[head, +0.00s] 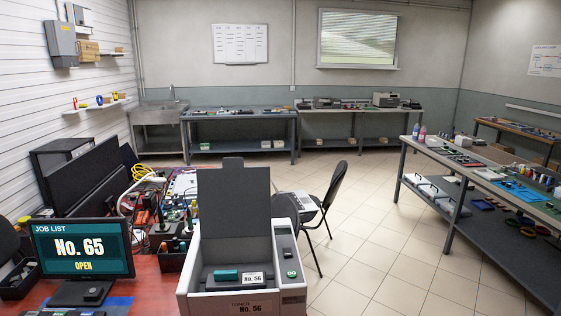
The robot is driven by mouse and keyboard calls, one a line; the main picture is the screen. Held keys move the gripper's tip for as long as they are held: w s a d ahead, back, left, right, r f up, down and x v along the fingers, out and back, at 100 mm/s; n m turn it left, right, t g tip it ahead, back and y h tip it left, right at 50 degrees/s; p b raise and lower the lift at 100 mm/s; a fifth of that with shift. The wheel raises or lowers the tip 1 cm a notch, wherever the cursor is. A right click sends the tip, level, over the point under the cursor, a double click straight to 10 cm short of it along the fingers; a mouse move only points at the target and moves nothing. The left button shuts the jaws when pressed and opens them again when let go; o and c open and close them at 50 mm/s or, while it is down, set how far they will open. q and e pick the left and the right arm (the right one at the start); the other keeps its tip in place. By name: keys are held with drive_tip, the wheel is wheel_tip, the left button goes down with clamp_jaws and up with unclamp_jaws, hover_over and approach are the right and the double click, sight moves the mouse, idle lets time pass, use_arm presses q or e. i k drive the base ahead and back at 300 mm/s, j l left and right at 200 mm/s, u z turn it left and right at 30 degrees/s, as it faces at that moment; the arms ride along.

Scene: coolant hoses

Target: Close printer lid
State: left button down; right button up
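A white printer (292,262) stands at the front centre on the near end of a red-topped table. Its dark grey lid (235,212) is raised and stands upright at the back of the body. Inside the open printer there is a teal block (227,276) and a white label (253,278) reading "No. 56". Another label on the front also reads "No. 56". A green button (291,274) shows on its right panel. Neither of my grippers is in view.
A monitor (82,250) reading "JOB LIST No. 65 OPEN" stands left of the printer. Behind it are a dark tool holder (172,250) and clutter. A black chair (322,208) stands behind right. The tiled floor (385,240) to the right is clear up to a workbench (480,178).

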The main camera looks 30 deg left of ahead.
sight(234, 198)
drive_tip(key=i+l+z, duration=0.1)
drive_tip(key=l, duration=0.35)
drive_tip(key=i+l+z, duration=0.1)
drive_tip(key=i+l, duration=0.15)
drive_tip(key=l, duration=0.15)
drive_tip(key=i+l+z, duration=0.1)
drive_tip(key=l, duration=0.35)
drive_tip(key=i+l+z, duration=0.1)
drive_tip(key=i+l, duration=0.25)
drive_tip(key=i+l+u, duration=0.1)
drive_tip(key=i+u, duration=0.25)
drive_tip(key=i+l+u, duration=0.35)
drive_tip(key=i, duration=0.2)
drive_tip(key=i+j+u, duration=0.15)
drive_tip(key=i+u, duration=0.2)
drive_tip(key=i, duration=0.25)
drive_tip(key=i+u, duration=0.4)
drive_tip(key=i, duration=0.2)
drive_tip(key=i+l+u, duration=0.15)
drive_tip(key=i+u, duration=0.2)
drive_tip(key=i, duration=0.25)
